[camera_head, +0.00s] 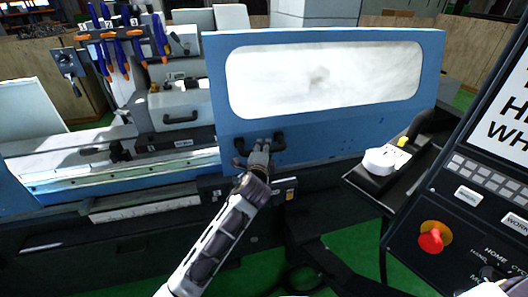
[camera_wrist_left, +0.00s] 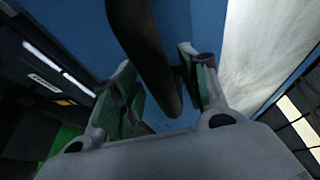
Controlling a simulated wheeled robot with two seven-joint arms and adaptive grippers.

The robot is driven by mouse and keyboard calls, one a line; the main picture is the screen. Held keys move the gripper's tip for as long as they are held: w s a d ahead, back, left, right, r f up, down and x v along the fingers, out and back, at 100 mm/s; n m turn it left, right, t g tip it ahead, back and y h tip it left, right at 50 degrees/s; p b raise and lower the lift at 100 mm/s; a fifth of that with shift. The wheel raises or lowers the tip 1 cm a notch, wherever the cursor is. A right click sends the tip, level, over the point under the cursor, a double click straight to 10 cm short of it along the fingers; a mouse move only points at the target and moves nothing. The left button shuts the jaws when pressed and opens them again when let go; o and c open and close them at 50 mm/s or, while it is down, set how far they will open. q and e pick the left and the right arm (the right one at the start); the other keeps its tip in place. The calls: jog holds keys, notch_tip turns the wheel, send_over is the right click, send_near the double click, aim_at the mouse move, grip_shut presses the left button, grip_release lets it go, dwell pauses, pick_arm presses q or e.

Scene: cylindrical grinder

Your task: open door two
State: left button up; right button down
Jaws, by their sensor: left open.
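A blue sliding door (camera_head: 330,122) with a large pale window (camera_head: 325,78) covers the right part of the grinder. Its black handle (camera_head: 279,141) sits low on the door's left side. My left gripper (camera_head: 259,147) is at the middle of this handle and hides part of it. In the left wrist view, the black handle bar (camera_wrist_left: 142,38) runs between the two open fingers of my left gripper (camera_wrist_left: 157,67). I cannot tell whether either finger touches the bar.
Left of the door, the machine interior (camera_head: 180,108) lies exposed, with blue and orange nozzles (camera_head: 130,45) above. At right stand a control panel (camera_head: 480,180) with a red emergency button (camera_head: 434,237) and a white device (camera_head: 386,160) on a dark shelf. The floor is green.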

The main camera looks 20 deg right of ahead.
pick_arm(q)
jog(key=v, duration=1.2)
dwell(0.6)
dwell(0.5)
